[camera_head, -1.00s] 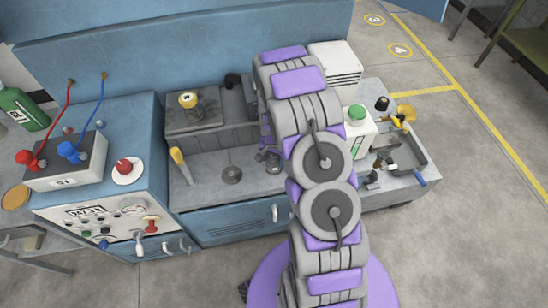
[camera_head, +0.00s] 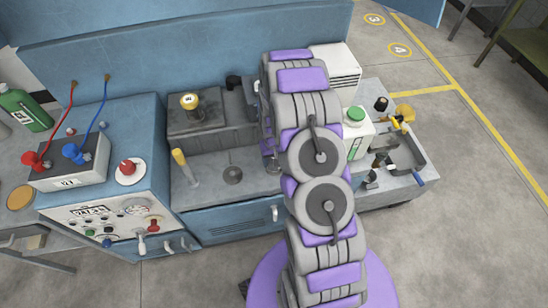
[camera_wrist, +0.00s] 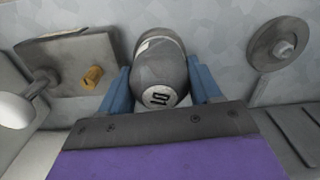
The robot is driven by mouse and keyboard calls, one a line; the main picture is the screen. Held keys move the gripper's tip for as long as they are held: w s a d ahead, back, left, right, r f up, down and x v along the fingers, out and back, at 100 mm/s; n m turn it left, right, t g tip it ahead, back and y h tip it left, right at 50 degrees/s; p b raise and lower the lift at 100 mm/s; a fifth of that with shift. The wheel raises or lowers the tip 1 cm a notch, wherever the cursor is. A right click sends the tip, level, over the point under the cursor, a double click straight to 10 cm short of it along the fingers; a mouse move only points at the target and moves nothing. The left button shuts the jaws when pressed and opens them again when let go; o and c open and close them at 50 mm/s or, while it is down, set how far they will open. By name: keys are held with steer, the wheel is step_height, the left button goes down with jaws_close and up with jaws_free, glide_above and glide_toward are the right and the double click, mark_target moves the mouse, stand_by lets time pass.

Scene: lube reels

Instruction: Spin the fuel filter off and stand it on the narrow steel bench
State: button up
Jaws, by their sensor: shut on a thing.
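In the wrist view the fuel filter (camera_wrist: 160,68) is a dark grey rounded canister with a pale band and a white end label with black digits. The two blue fingers of my gripper (camera_wrist: 161,88) press on its sides, one left and one right. Whether the filter is still joined to its mount cannot be told. In the head view my arm hides the filter and most of my gripper. A steel bench top (camera_head: 12,205) shows at the far left; I cannot tell whether it is the narrow one.
A blue console (camera_head: 130,185) with a red and blue cable box (camera_head: 70,172) stands left. A yellow-handled tool (camera_head: 180,160) stands on the worktop. A grey tray (camera_head: 405,160) with tools lies right. A green-framed table (camera_head: 515,45) is at the upper right; floor on the right is clear.

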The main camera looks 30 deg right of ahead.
steer(key=shift+n, duration=1.1)
steer(key=n+p, duration=0.1)
steer(key=n, duration=0.3)
steer(key=shift+a, duration=0.1)
steer(key=shift+f+n+p, duration=0.1)
steer(key=shift+n+p, duration=0.2)
steer(key=shift+n, duration=0.3)
steer(key=n, duration=0.5)
steer(key=shift+s+p, duration=0.15)
steer(key=shift+p, duration=0.2)
